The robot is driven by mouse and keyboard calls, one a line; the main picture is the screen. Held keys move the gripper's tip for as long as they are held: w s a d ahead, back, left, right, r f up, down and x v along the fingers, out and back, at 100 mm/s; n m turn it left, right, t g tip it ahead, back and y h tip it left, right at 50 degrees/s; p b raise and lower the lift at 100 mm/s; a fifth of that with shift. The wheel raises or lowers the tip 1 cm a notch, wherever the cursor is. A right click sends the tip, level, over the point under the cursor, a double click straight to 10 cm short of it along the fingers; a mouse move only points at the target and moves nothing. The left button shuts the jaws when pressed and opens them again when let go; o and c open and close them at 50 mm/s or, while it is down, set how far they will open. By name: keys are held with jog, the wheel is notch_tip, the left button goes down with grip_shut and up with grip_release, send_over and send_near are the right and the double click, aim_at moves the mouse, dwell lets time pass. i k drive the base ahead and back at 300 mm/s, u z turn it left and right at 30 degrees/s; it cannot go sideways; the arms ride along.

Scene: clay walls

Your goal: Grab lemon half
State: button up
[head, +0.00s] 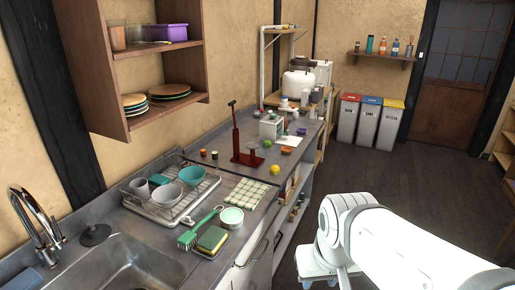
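A small yellow rounded fruit (273,169) lies on the grey counter near its front edge, just right of the red stand. It looks like the lemon, but it is too small to tell whether it is a half or whole. My white arm fills the lower right of the head view, in front of the counter and apart from the fruit. My gripper does not show in this view.
A red upright stand (236,135) is left of the fruit. A checked cloth (247,194), a dish rack (159,213) with bowls, a green brush (196,232) and a sink (128,262) are nearer.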

aim_at(275, 170)
jog(key=k, duration=1.1)
jog(key=z, duration=0.55)
jog(key=i, duration=0.55)
jog(key=z, duration=0.4)
jog(key=i, duration=1.55)
jog(key=u, duration=0.45)
jog(key=i, duration=1.25)
jog(key=u, duration=0.9)
jog(key=i, duration=0.4)
jog(key=u, duration=0.4)
jog(key=k, duration=0.75)
jog(key=u, duration=0.5)
jog(key=i, duration=0.15)
jog(key=z, duration=0.4)
